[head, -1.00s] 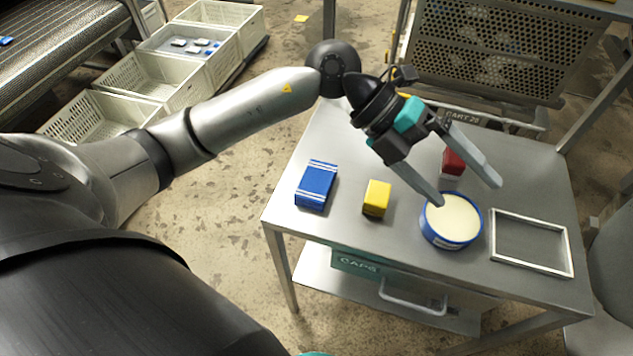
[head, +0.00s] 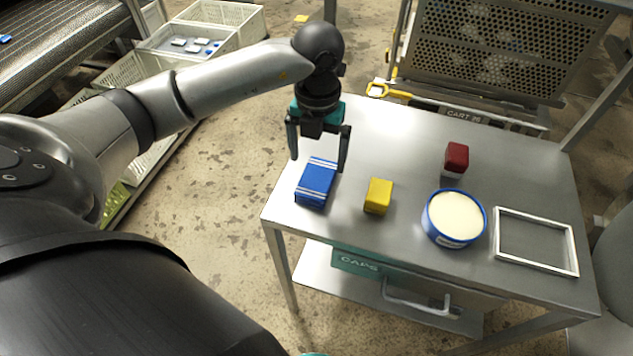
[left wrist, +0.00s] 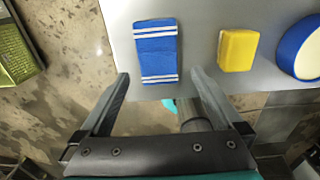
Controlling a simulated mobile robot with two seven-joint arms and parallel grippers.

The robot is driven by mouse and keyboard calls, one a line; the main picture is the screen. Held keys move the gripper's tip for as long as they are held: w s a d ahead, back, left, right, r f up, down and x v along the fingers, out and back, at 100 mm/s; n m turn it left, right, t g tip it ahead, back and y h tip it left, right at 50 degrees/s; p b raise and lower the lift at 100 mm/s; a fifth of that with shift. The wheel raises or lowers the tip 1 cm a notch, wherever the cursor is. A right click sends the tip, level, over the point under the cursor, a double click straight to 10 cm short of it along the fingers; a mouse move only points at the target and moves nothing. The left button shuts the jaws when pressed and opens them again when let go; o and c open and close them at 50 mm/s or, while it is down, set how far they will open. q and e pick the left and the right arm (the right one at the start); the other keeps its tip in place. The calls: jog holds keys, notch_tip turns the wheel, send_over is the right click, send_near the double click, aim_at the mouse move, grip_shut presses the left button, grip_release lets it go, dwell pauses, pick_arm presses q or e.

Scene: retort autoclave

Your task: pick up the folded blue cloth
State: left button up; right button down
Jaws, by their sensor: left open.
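The folded blue cloth (head: 316,183) with white stripes lies flat near the left edge of the metal table (head: 400,150). It also shows in the left wrist view (left wrist: 156,52), ahead of the fingertips and between their lines. My left gripper (head: 319,163) is open and empty, with its fingers pointing down over the far end of the cloth in the head view. The left wrist view shows a gap between its fingers (left wrist: 159,75) and nothing held. I cannot tell how high the fingertips are above the cloth. My right gripper is not in view.
A yellow block (head: 378,196) stands just right of the cloth. Farther right are a blue round tub with a cream top (head: 454,218), a red block (head: 456,159) and a white empty frame (head: 535,242). A perforated cart (head: 500,50) stands behind the table.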

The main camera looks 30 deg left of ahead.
aim_at(315, 180)
pick_arm(q)
notch_tip(315, 180, down, 7)
jog(key=shift+a+f+b, duration=0.15)
jog(key=shift+f+b, duration=0.05)
jog(key=shift+b, duration=0.4)
jog(key=c, duration=1.2)
jog(key=shift+r, duration=0.1)
notch_tip(315, 180, up, 20)
jog(key=p, duration=0.3)
